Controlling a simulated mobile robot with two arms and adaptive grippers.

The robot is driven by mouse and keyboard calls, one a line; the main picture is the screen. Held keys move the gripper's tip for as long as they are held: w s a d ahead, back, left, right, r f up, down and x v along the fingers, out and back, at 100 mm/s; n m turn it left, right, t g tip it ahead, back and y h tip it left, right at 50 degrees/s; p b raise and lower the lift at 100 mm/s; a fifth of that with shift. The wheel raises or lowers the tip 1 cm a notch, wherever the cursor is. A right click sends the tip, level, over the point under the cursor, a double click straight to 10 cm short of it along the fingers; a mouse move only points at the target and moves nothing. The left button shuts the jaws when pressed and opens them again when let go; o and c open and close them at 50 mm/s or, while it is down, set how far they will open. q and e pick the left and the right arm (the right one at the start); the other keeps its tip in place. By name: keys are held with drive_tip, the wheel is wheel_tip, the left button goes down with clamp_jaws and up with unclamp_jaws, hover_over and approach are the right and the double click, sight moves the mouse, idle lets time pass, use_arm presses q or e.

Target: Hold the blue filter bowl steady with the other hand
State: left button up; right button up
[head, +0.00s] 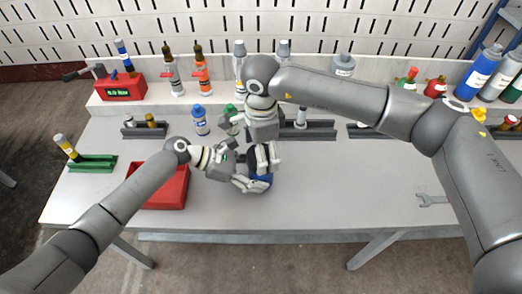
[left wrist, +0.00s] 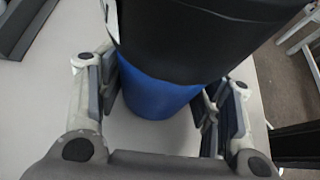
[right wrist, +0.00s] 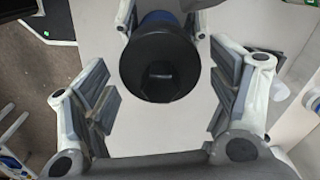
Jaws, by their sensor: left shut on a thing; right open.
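The filter stands over the bench, with its blue bowl (head: 262,185) in the head view between my grippers. In the left wrist view the blue bowl (left wrist: 158,96) is below a wide black upper part (left wrist: 195,40). My left gripper (head: 250,180) is shut on the blue bowl, one finger on each side (left wrist: 160,90). My right gripper (head: 263,157) is above it, open. In the right wrist view its fingers (right wrist: 160,85) are spread on both sides of the round black top (right wrist: 160,62), apart from it. In the head view my grippers hide much of the filter.
A red tray (head: 165,190) lies left of the filter. A blue-capped bottle (head: 200,121) and a green-topped one (head: 231,118) stand behind. A wrench (head: 433,200) lies at the right. Several bottles line the back shelf. The bench between filter and wrench is clear.

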drive_tip(key=m, duration=0.4)
idle(0.3)
drive_tip(key=m, duration=0.4)
drive_tip(key=shift+m, duration=1.1)
drive_tip(key=shift+m, duration=1)
drive_tip(key=m, duration=0.4)
drive_tip(key=shift+f, duration=0.1)
